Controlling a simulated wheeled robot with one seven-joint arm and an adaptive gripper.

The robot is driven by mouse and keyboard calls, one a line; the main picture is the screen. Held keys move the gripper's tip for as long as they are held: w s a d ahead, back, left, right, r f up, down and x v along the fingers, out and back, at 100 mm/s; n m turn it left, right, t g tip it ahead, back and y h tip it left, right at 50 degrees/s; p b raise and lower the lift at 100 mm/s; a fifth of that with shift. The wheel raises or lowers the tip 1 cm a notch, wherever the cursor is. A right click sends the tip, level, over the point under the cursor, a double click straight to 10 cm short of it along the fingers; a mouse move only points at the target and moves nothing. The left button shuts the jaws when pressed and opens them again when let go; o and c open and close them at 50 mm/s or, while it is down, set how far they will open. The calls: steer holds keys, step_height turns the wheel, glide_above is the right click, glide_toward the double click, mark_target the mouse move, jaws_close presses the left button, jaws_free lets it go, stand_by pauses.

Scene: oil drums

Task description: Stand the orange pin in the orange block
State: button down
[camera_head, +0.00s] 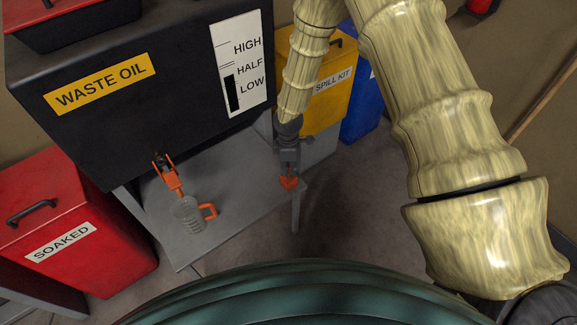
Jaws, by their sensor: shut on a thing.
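My gripper (289,160) hangs pointing down near the right end of the grey table. It is shut on a small orange piece (288,183) at its fingertips. The piece is small here, and I cannot tell whether it is the orange pin. A tap with an orange body (168,174) sticks out from the front of the black tank, to the left of my gripper. I see no separate thing that is clearly the orange block.
A clear jug (187,215) with an orange handle stands on the grey table (245,205) below the tap. The black waste oil tank (125,125) stands behind. A red soaked bin (65,190) is at left, a yellow spill kit bin (330,101) and a blue bin (365,110) behind.

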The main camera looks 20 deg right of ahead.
mark_target(288, 172)
steer(key=shift+f+b, duration=0.4)
steer(key=shift+f, duration=1.15)
stand_by(1.0)
steer(key=c, duration=1.3)
jaws_free()
steer(key=shift+o, duration=0.2)
step_height(288, 172, up, 12)
steer(key=s+a+f+m+y+p, duration=0.1)
steer(key=s+f+m, duration=0.15)
steer(key=s, duration=0.25)
steer(key=s+a+f+m+p, duration=0.1)
steer(key=s+f+p, duration=0.15)
steer(key=s, duration=0.25)
steer(key=s+d+f+m+p, duration=0.1)
steer(key=s+m, duration=0.4)
steer(key=s, duration=0.8)
steer(key=s+d+f+m+h+p, duration=0.1)
steer(key=s+m, duration=0.5)
steer(key=s, duration=0.7)
steer(key=d+f+p, duration=0.1)
steer(key=d+p, duration=0.1)
steer(key=d, duration=0.1)
steer(key=shift+s+d+p, duration=0.15)
steer(key=shift+d+p, duration=0.05)
steer(key=shift+p, duration=0.15)
